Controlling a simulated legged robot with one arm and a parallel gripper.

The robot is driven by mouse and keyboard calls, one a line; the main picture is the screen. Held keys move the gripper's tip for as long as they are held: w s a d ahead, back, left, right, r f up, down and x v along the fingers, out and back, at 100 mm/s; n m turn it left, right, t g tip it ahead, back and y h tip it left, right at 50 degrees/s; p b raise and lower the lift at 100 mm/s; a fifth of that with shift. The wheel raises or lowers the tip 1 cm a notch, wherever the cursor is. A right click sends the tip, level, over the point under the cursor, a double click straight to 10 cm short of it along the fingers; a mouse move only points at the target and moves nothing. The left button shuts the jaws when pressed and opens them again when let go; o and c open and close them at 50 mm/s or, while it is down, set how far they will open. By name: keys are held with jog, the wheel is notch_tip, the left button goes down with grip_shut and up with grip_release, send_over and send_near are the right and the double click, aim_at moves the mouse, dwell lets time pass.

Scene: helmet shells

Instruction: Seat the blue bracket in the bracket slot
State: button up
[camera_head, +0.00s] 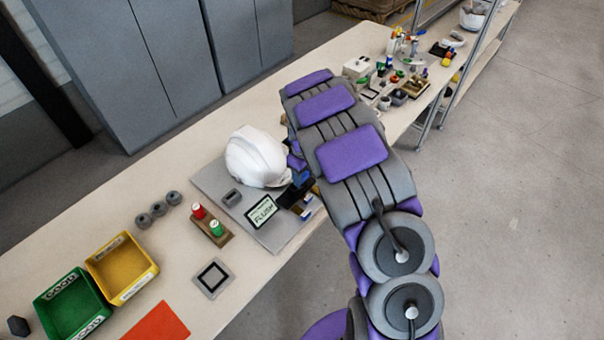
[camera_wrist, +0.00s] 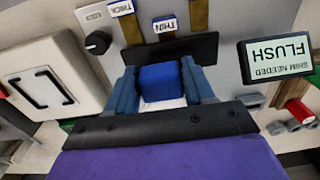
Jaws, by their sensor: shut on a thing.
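In the wrist view, my gripper (camera_wrist: 161,76) is shut on the blue bracket (camera_wrist: 160,84), which shows as a blue block between its two dark blue fingers. A pale patch shows just below the block; I cannot tell what it is. A black plate (camera_wrist: 190,48) lies just beyond the fingertips. I cannot make out the bracket slot for certain, nor whether the bracket touches anything. In the head view, my arm hides most of the gripper; a bit of blue (camera_head: 301,179) shows beside the white helmet shell (camera_head: 257,157).
A display reading "SHIM NEEDED FLUSH" (camera_head: 262,212) stands near the helmet. THICK and THIN tabs (camera_wrist: 163,24) and a black knob (camera_wrist: 97,42) lie past the gripper. A block with red and green cylinders (camera_head: 211,226) and yellow (camera_head: 122,266) and green (camera_head: 75,302) bins stand left.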

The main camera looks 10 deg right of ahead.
jog(key=shift+a, duration=1.65)
dwell(0.8)
jog(key=shift+a, duration=0.45)
jog(key=shift+d, duration=0.3)
jog(key=shift+a+f, duration=0.1)
jog(key=shift+f, duration=0.2)
dwell(0.8)
jog(key=shift+d+r+p, duration=0.25)
jog(key=shift+d+p, duration=0.25)
jog(key=shift+d, duration=0.6)
dwell(0.8)
jog(key=shift+a+f, duration=0.1)
jog(key=shift+f, duration=0.1)
dwell(1.6)
